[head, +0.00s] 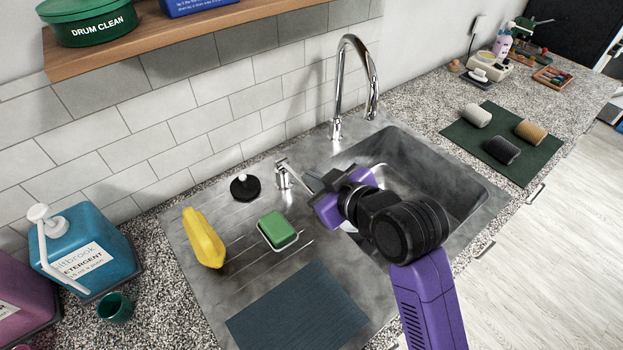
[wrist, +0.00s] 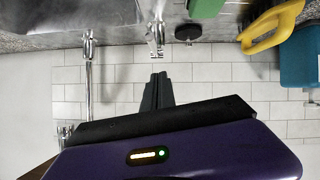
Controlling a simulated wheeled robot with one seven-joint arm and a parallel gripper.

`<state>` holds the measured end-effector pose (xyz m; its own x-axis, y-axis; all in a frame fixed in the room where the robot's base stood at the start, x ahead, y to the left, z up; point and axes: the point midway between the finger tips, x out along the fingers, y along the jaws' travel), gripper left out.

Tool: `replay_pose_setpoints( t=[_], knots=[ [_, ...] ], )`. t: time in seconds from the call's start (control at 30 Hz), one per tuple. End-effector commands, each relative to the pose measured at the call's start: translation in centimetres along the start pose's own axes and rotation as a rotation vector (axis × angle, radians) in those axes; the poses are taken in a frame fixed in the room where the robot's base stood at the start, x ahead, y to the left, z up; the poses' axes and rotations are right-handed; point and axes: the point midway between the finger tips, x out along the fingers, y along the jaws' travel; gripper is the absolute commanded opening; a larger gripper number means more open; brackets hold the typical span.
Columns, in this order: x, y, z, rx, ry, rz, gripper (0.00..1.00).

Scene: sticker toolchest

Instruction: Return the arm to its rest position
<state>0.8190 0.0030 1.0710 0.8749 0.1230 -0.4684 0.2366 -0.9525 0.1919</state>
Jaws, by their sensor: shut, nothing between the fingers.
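My purple and black arm reaches up from the bottom right of the head view over the sink. My gripper (head: 310,179) is shut and empty, and its tips are close to the small chrome tap lever (head: 284,172) on the sink deck. I cannot tell whether they touch. In the wrist view, which is upside down, the dark fingers of my gripper (wrist: 157,88) are together, with the white wall tiles behind them.
The sink basin (head: 465,205) and tall chrome faucet (head: 372,100) are beside my arm. A green sponge (head: 278,228), yellow object (head: 203,238), black plug (head: 245,187) and dark mat (head: 298,310) lie on the drainboard. A blue detergent jug (head: 85,250) stands left. A wooden shelf (head: 150,45) overhangs.

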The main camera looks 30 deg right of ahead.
Motion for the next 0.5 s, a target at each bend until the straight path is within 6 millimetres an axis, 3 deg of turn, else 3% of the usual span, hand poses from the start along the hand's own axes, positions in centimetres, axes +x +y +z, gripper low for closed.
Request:
replay_pose_setpoints(
  t=[0.3, 0.5],
  knots=[
    [-5.9, -0.3, 1.4, 0.000, 0.003, -0.001, 0.00],
    [-7.5, -0.4, 1.8, 0.000, 0.003, -0.001, 0.00]
  ],
)
